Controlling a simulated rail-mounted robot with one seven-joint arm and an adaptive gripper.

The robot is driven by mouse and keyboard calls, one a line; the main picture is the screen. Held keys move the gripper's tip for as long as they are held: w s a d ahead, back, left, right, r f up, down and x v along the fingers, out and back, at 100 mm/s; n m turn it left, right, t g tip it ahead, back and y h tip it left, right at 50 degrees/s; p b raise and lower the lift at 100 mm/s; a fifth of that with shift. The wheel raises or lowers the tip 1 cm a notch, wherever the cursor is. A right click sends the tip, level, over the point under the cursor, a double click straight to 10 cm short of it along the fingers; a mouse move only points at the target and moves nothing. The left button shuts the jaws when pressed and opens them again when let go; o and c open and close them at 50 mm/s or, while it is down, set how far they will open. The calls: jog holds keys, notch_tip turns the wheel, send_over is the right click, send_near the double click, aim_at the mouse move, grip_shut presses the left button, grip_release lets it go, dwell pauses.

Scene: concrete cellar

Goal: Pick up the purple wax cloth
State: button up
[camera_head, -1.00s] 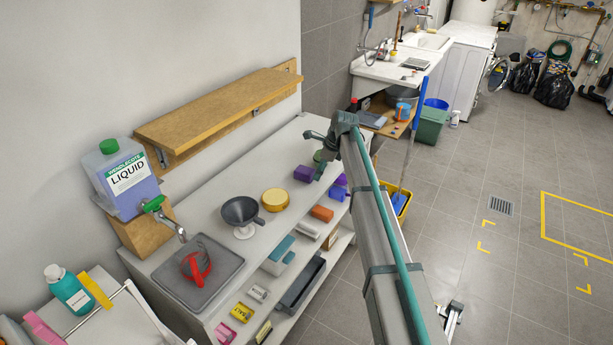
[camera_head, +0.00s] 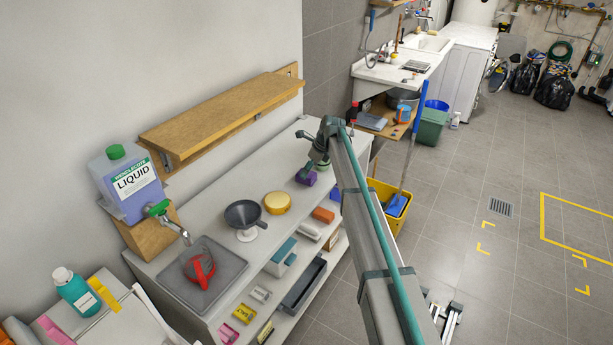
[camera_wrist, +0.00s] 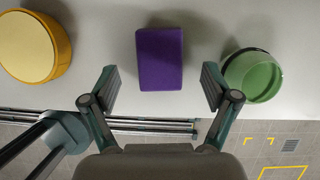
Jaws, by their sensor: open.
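The purple wax cloth (camera_wrist: 160,58) looks like a small folded purple block lying flat on the pale worktop. It also shows in the head view (camera_head: 306,179), partly covered by my gripper. In the wrist view, my gripper (camera_wrist: 161,85) is open and empty. Its fingers are spread to the left and right of the cloth's near end, with gaps on both sides. Most of the cloth lies beyond the fingertips. I cannot tell the exact height of the fingertips above the worktop.
The worktop's front edge is near. A wooden shelf (camera_head: 215,115) overhangs the back.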

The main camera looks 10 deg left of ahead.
jog(key=shift+p+x, duration=0.6)
jog(key=shift+x, duration=1.25)
jog(key=shift+w, duration=0.1)
jog(key=c, duration=1.1)
jog(key=shift+c, duration=0.2)
jog(key=shift+r+b, duration=0.3)
jog(key=shift+r, duration=0.45)
jog(key=s+d+r+b, duration=0.5)
jog(key=s+d+r, duration=0.4)
jog(key=s+r, duration=0.1)
jog(key=shift+v, duration=0.9)
